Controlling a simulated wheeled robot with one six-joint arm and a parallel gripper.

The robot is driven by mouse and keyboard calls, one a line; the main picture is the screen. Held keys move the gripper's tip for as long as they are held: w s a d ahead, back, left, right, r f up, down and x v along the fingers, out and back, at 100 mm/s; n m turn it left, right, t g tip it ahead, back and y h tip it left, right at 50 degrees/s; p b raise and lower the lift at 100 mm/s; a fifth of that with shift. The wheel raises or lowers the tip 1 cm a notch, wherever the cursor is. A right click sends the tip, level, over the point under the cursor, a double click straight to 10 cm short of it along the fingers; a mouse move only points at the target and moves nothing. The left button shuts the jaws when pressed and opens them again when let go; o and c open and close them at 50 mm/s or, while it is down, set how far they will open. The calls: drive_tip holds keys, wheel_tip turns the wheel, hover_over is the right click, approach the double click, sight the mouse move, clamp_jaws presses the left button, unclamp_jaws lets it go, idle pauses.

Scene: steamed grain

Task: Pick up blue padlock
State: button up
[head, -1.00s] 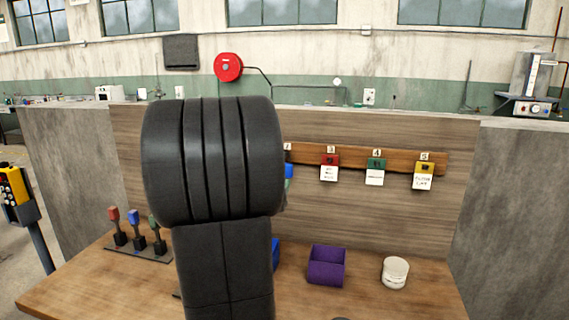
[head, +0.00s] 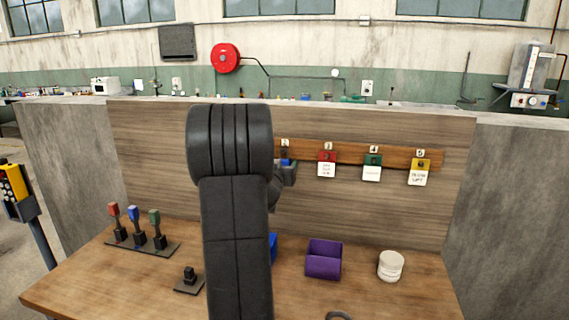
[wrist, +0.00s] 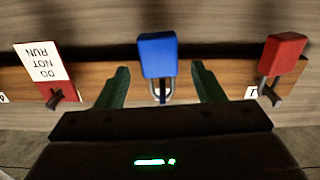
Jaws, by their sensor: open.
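The blue padlock (wrist: 158,55) hangs on the wooden rail in the wrist view, its grey shackle towards my palm. My gripper (wrist: 160,74) is open, with one dark green finger on each side of the padlock. Gaps show between the fingers and the padlock; I cannot tell whether the fingertips reach its full depth. In the head view a small patch of blue (head: 286,161) shows at my gripper (head: 287,172), by the rail; my arm hides the rail to the left.
In the wrist view, a red padlock (wrist: 284,54) hangs to the right and a red tag (wrist: 58,88) to the left. On the bench are a purple bin (head: 324,260), a white round container (head: 391,266) and three coloured levers (head: 135,228). Tags hang along the rail (head: 398,155).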

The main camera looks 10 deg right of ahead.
drive_tip(key=shift+w+d, duration=0.25)
drive_tip(key=shift+w, duration=0.35)
drive_tip(key=c, duration=1.1)
drive_tip(key=shift+r, duration=0.1)
